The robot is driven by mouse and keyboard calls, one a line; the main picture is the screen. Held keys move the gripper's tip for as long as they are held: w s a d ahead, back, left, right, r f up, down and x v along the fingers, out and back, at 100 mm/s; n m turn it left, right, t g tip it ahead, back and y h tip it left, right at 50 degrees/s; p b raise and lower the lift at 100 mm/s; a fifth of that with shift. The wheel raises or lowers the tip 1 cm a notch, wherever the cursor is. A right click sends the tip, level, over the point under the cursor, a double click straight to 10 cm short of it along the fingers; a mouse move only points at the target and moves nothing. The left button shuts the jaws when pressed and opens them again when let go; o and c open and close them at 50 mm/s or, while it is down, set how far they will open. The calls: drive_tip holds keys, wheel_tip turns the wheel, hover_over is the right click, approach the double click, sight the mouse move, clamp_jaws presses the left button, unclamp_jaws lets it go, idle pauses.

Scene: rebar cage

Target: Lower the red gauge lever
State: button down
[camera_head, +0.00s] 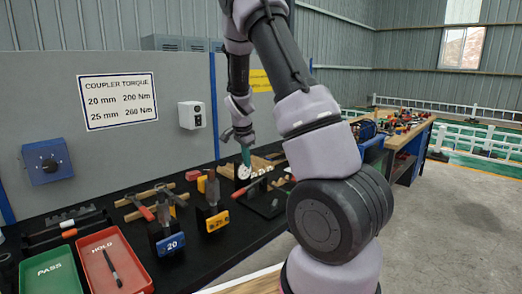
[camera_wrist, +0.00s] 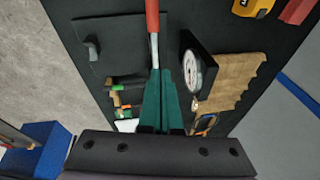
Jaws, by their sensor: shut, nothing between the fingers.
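The gauge lever shows in the wrist view with a red grip (camera_wrist: 152,14) at the top and a bare metal shaft (camera_wrist: 154,52) running down toward my fingertips. A round white gauge dial (camera_wrist: 193,71) in a black housing stands just right of the fingers. My gripper (camera_wrist: 161,72) is shut and empty, its teal fingers together at the shaft's lower end in the picture; I cannot tell whether they touch it. In the head view, my gripper (camera_head: 246,164) points down beside the white dial (camera_head: 243,172), and the lever's red grip (camera_head: 243,190) slants down to the left.
A black plate (camera_wrist: 112,42) with a dark stub lies left of the lever. A wooden piece (camera_wrist: 228,80) lies right of the dial. In the head view, blue-labelled block 20 (camera_head: 170,244), a red HOLD tray (camera_head: 112,262) and a green PASS tray (camera_head: 50,272) stand on the black bench.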

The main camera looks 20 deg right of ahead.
sight(237, 194)
drive_tip(key=shift+t+h, duration=0.3)
drive_tip(key=shift+h, duration=0.4)
drive_tip(key=shift+s+a+f, duration=0.2)
drive_tip(key=shift+a+f, duration=0.4)
drive_tip(key=shift+f, duration=0.05)
drive_tip(key=shift+s+a+f, duration=0.25)
drive_tip(key=shift+a+f, duration=0.3)
drive_tip(key=shift+f, duration=0.05)
drive_tip(key=shift+s+a+f, duration=0.2)
drive_tip(key=shift+a+f, duration=0.4)
drive_tip(key=shift+f, duration=0.05)
drive_tip(key=shift+s+a+f, duration=0.15)
drive_tip(key=shift+a+f, duration=0.2)
drive_tip(key=shift+f, duration=0.25)
drive_tip(key=shift+s+a+f, duration=0.1)
drive_tip(key=shift+a+f, duration=0.25)
drive_tip(key=shift+f, duration=0.25)
